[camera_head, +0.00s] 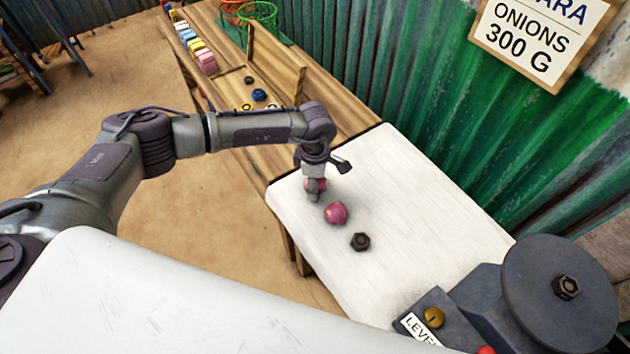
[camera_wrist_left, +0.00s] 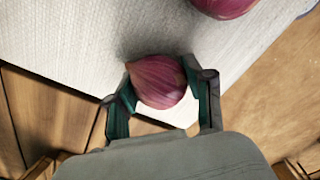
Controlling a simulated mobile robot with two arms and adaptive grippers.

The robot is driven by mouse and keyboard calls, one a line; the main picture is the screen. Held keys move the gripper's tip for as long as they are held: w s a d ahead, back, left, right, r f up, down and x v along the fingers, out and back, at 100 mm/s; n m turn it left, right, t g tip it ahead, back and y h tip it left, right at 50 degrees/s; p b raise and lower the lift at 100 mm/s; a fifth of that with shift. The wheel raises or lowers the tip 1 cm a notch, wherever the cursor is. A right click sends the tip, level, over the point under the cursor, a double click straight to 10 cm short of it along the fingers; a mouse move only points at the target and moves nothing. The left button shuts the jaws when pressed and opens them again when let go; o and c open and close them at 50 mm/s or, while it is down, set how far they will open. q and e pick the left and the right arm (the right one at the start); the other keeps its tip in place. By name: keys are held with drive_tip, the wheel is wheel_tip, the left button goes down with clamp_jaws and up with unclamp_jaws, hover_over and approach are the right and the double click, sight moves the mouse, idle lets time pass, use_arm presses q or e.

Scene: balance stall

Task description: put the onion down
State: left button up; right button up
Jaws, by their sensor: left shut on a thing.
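My left gripper (camera_head: 315,192) is over the white cloth (camera_head: 410,205) near its left edge. Its fingers are shut on a red onion (camera_wrist_left: 158,80), which shows between the fingertips (camera_wrist_left: 165,92) in the left wrist view. In the head view only a small part of this held onion (camera_head: 322,184) shows behind the fingers. I cannot tell whether it touches the cloth. A second red onion (camera_head: 336,213) lies on the cloth close by; it also shows at the top of the left wrist view (camera_wrist_left: 225,5). My right gripper is not in view.
A dark hex nut weight (camera_head: 360,241) lies on the cloth. A dark scale (camera_head: 560,290) with a round plate and another nut (camera_head: 566,287) stands at the lower right. A wooden tray (camera_head: 245,90) with small items lies beyond the cloth. A sign (camera_head: 540,40) reads onions 300 G.

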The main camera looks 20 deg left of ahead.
use_arm(q)
drive_tip(key=o, duration=0.8)
drive_tip(key=shift+f, duration=0.15)
drive_tip(key=shift+c, duration=0.2)
drive_tip(key=o, duration=0.5)
drive_tip(key=shift+c, duration=0.2)
wheel_tip(320, 180, up, 12)
drive_tip(key=b, duration=0.1)
drive_tip(key=shift+r, duration=0.2)
